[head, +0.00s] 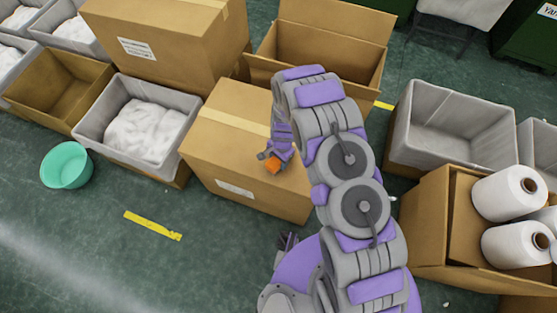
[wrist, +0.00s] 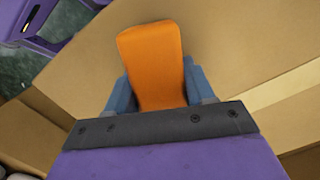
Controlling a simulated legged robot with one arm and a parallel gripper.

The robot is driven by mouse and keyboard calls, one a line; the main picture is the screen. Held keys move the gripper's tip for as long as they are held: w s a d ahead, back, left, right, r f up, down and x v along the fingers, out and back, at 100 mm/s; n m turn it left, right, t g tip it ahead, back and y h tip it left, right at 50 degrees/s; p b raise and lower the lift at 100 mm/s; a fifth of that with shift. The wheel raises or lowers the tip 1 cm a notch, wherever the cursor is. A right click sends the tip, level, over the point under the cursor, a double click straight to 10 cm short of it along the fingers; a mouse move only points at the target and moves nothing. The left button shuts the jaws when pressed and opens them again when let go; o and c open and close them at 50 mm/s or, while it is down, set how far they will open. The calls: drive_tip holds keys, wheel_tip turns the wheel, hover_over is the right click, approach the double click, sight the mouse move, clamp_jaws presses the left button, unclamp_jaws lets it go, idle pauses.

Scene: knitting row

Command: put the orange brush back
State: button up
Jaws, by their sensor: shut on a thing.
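The orange brush (wrist: 153,62) fills the middle of the wrist view, between the two blue-grey fingers of my gripper (wrist: 158,88). My gripper is shut on it. In the head view the brush (head: 273,165) is a small orange patch at the tip of my gripper (head: 268,158), over the top of a closed cardboard box (head: 233,125). I cannot tell whether the brush touches the box top. The lower part of the brush is hidden by the gripper in the wrist view.
A teal bucket (head: 66,166) stands on the green floor at the left. A grey bin of white material (head: 120,84) adjoins the closed box. An open carton (head: 331,23) is behind it. An empty grey bin (head: 484,118) and a carton with white yarn cones (head: 432,226) are at the right.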

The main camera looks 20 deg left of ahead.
drive_tip(key=o, duration=1.3)
drive_tip(key=r+p, duration=0.1)
drive_tip(key=r, duration=0.3)
drive_tip(key=w+r+p, duration=0.1)
drive_tip(key=r, duration=0.3)
drive_tip(key=r+p, duration=0.1)
drive_tip(key=r, duration=0.3)
drive_tip(key=shift+w+d, duration=0.2)
drive_tip(key=shift+d, duration=0.1)
drive_tip(key=s+d+r+n, duration=0.1)
drive_tip(key=s+d+r, duration=0.1)
drive_tip(key=d+r, duration=0.8)
drive_tip(key=s+d+r+n, duration=0.2)
drive_tip(key=s+d+r, duration=0.15)
drive_tip(key=r, duration=1.25)
drive_tip(key=s+d+r, duration=0.4)
drive_tip(key=s, duration=0.3)
drive_tip(key=s+d+r+n, duration=0.1)
drive_tip(key=s+d+r, duration=0.3)
drive_tip(key=s, duration=0.3)
drive_tip(key=s+d+r+n, duration=0.1)
drive_tip(key=s+d+r, duration=0.4)
drive_tip(key=s, duration=0.3)
drive_tip(key=shift+g+h, duration=0.3)
